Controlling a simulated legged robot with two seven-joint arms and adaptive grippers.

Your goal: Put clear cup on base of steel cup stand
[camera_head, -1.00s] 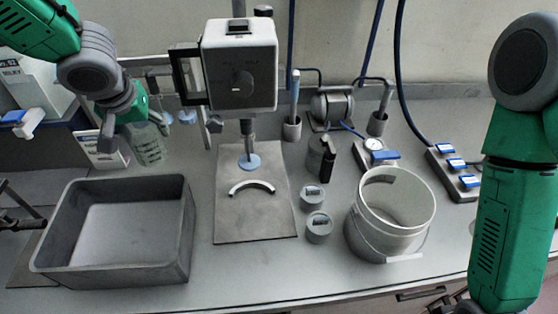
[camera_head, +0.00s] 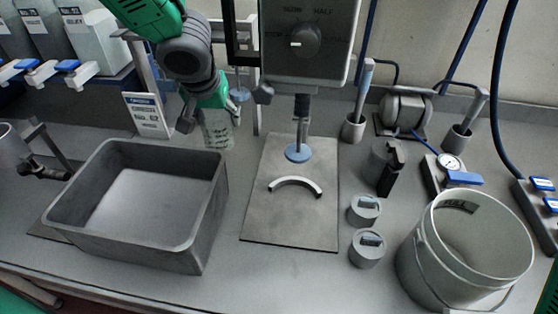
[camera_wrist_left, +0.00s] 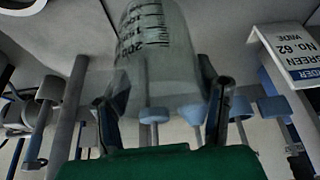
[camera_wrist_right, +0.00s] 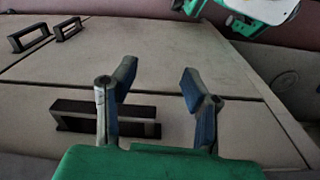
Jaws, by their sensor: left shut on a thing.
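My left gripper (camera_head: 212,110) is shut on a clear cup (camera_head: 218,132) with dark markings, behind the grey tray's right back corner. In the left wrist view the cup (camera_wrist_left: 148,45) sits between the two fingers (camera_wrist_left: 162,98). A steel cup (camera_head: 11,148) held by a clamp stands at the left edge of the head view. The stand's dark base plate (camera_head: 42,228) shows partly beside the tray, which hides some of it. My right gripper (camera_wrist_right: 150,88) is open and empty, facing drawer fronts with dark handles; it is outside the head view.
The grey tray (camera_head: 215,215) lies between the cup and the steel cup stand. A mixer (camera_head: 305,45) with a plate (camera_head: 290,228) stands right of the cup. A sign card (camera_head: 148,115) is close left of the cup.

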